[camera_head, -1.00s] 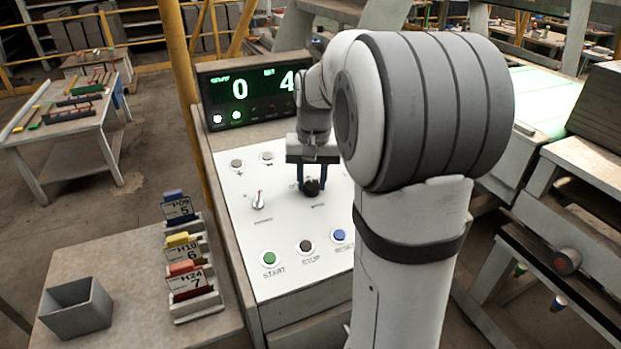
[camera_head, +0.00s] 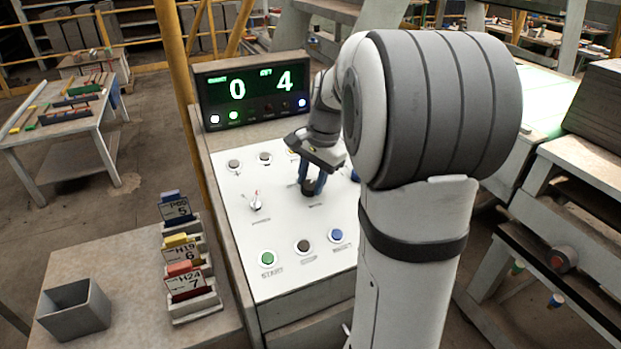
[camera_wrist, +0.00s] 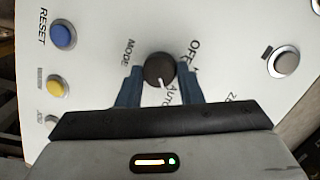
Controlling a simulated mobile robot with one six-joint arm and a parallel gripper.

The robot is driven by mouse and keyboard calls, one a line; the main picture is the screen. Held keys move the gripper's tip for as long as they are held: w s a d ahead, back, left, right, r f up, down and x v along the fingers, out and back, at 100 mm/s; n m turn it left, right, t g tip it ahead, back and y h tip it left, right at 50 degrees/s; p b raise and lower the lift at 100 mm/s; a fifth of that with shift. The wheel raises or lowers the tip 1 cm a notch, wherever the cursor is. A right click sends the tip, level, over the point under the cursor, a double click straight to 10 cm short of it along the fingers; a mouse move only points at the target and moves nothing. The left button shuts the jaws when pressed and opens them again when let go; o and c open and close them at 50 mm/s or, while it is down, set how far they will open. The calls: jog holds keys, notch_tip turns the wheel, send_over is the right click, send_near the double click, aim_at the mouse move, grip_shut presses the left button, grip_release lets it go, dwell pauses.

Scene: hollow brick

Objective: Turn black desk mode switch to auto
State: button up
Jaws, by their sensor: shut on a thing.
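The black mode switch (camera_wrist: 160,69) is a round knob on the white control desk panel (camera_head: 233,225). In the wrist view its white pointer line points down, toward the AUTO label and away from OFF. The word MODE stands to its left. My gripper (camera_wrist: 160,88) is shut on the knob, with one blue finger on each side. In the head view the knob (camera_head: 308,187) shows partly below my gripper (camera_head: 313,184), which is turned at an angle to the panel. My arm hides the panel's right part.
A second, white-pointer switch (camera_head: 256,203) stands left of the knob. Green START (camera_head: 268,259), dark STOP (camera_head: 303,246) and blue RESET (camera_head: 336,236) buttons line the near edge. A display (camera_head: 252,88) reads 0 and 4. Card holders (camera_head: 196,303) and a grey bin (camera_head: 75,308) stand at left.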

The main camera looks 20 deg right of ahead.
dwell(0.5)
jog(key=o, duration=1)
jog(key=shift+c, duration=0.2)
notch_tip(320, 180, up, 8)
jog(key=d, duration=0.1)
jog(key=shift+s+d+f+b, duration=0.2)
jog(key=shift+s+b, duration=0.1)
jog(key=shift+s, duration=0.1)
jog(key=s+a+f+n+t+h, duration=0.1)
jog(key=s+a+f+n, duration=0.3)
jog(key=s, duration=0.5)
jog(key=s+a+f+n+t, duration=0.1)
jog(key=s+a+f+n, duration=0.3)
jog(key=s+a+n, duration=0.4)
jog(key=shift+s+f+h, duration=0.4)
jog(key=shift+s, duration=0.35)
